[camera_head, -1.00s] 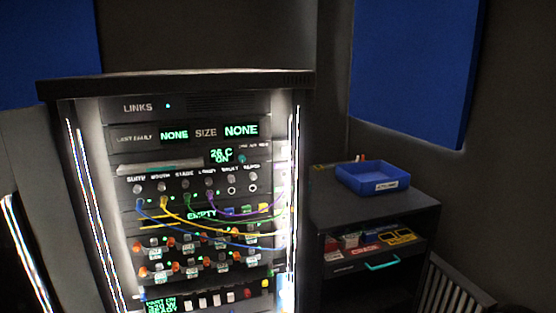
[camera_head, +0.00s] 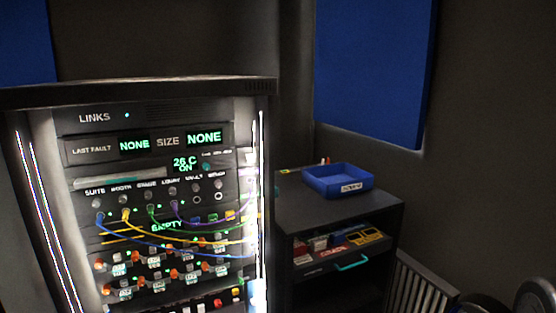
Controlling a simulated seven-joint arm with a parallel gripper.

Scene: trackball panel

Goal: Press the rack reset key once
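The equipment rack (camera_head: 150,93) stands at the left of the head view with its lit front showing. A row of small keys (camera_head: 217,303) runs along the bottom edge of the picture, partly cut off. I see red, yellow and pale keys there, but no readable label tells me which is the reset key. The fault display (camera_head: 134,146) reads NONE, and the size display (camera_head: 204,137) also reads NONE. A small display (camera_head: 184,163) reads 26 C ON. My gripper is not in view.
Blue, yellow, green and purple cables hang across the rack front. A dark cabinet (camera_head: 338,215) stands right of the rack, with a blue tray (camera_head: 338,187) on top. Rounded grey parts at the lower right look like my arm. Blue panels (camera_head: 372,70) hang on the walls.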

